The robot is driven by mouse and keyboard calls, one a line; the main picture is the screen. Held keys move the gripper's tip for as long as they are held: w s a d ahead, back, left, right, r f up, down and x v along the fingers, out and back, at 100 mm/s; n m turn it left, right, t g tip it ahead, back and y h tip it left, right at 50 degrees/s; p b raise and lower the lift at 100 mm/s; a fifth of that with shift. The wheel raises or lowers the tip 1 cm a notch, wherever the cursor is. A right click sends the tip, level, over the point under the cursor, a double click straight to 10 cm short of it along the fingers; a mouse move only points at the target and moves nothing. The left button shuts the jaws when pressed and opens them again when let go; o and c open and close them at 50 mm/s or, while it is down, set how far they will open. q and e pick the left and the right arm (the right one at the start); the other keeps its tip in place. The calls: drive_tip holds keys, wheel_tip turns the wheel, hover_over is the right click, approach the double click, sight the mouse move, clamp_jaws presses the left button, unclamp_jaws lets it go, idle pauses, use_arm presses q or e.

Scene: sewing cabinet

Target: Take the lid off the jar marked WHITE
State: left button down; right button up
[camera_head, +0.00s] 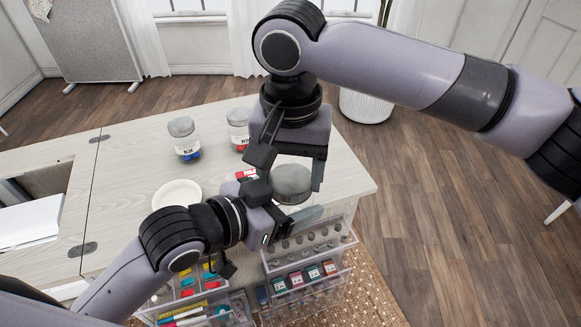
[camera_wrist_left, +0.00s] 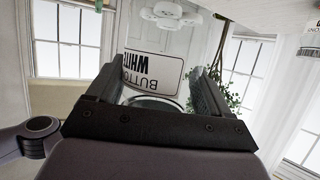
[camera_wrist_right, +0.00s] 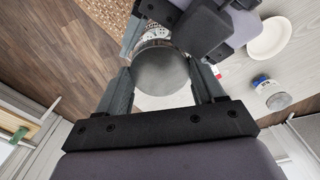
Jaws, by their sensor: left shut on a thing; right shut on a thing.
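The jar marked WHITE (camera_wrist_left: 152,72) is clear, with a black-and-white label that shows upside down in the left wrist view. In the head view its grey round lid (camera_head: 291,181) sits on top of the jar body, partly hidden by my grippers. My left gripper (camera_head: 288,213) comes in from the side and is shut on the jar body, one finger on each side. My right gripper (camera_head: 291,168) points down from above and is shut on the lid, which shows between its fingers in the right wrist view (camera_wrist_right: 160,69). I cannot tell whether lid and jar are apart.
A BLUE jar (camera_head: 186,143) and a jar with red contents (camera_head: 238,133) stand behind on the pale tabletop (camera_head: 128,170). A white bowl (camera_head: 176,189) lies left. Clear drawers (camera_head: 310,245) with small items stick out at the front. My two grippers are very close together.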

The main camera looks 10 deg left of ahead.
drive_tip(key=o, duration=1.2)
drive_tip(key=shift+c, duration=0.2)
drive_tip(key=shift+r, duration=2.35)
drive_tip(key=shift+c, duration=0.3)
wheel_tip(320, 180, up, 3)
drive_tip(key=m, duration=0.3)
drive_tip(key=shift+f, duration=0.4)
wheel_tip(320, 180, down, 7)
